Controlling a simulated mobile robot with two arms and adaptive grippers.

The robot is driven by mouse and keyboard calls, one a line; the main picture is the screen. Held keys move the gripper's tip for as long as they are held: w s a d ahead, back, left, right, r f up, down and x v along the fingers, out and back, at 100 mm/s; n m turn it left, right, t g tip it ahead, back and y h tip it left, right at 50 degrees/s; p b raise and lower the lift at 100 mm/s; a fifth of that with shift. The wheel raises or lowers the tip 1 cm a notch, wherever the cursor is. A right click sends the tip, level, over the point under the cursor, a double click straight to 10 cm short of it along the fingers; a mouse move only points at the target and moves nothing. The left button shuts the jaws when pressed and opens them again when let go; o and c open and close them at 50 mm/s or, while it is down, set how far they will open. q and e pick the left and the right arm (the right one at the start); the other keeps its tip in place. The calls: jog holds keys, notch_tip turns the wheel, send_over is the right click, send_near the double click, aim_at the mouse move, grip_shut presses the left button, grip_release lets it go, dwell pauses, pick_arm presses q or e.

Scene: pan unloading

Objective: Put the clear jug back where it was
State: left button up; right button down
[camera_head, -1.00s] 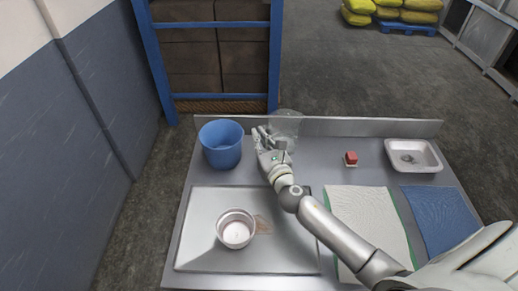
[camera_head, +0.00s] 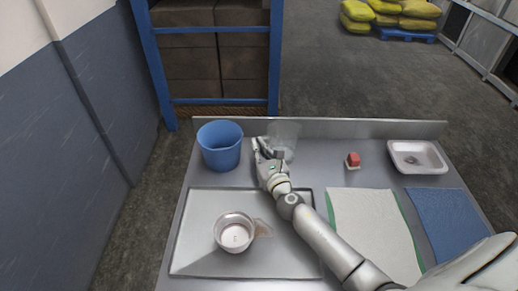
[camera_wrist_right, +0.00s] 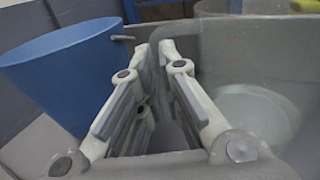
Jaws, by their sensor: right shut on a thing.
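The clear jug (camera_head: 285,138) is see-through and stands out faintly at the back of the steel table, just right of the blue bucket (camera_head: 221,147). My right gripper (camera_head: 267,153) is at the jug's left side and shut on it. In the right wrist view the jug (camera_wrist_right: 250,60) fills the right side, with its round base visible through the wall. The fingers (camera_wrist_right: 163,90) reach along its left side; the exact part gripped is hard to make out between them. I cannot tell whether its base touches the table. My left gripper is out of view.
A red block (camera_head: 352,158), a white basin (camera_head: 418,157), a pale cloth (camera_head: 372,230) and a blue cloth (camera_head: 447,220) are to the right. A raised lip (camera_head: 350,128) runs along the back.

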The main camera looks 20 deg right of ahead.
jog(key=c, duration=1.6)
grip_release()
jog(key=shift+r+p, duration=0.2)
jog(key=shift+p, duration=0.1)
jog(key=s, duration=0.3)
jog(key=s+b, duration=0.1)
jog(key=s, duration=0.6)
jog(key=shift+s+a+f, duration=0.2)
jog(key=shift+s+a, duration=0.15)
jog(key=shift+s+r+b, duration=0.15)
jog(key=shift+s+b, duration=0.15)
jog(key=shift+s, duration=0.35)
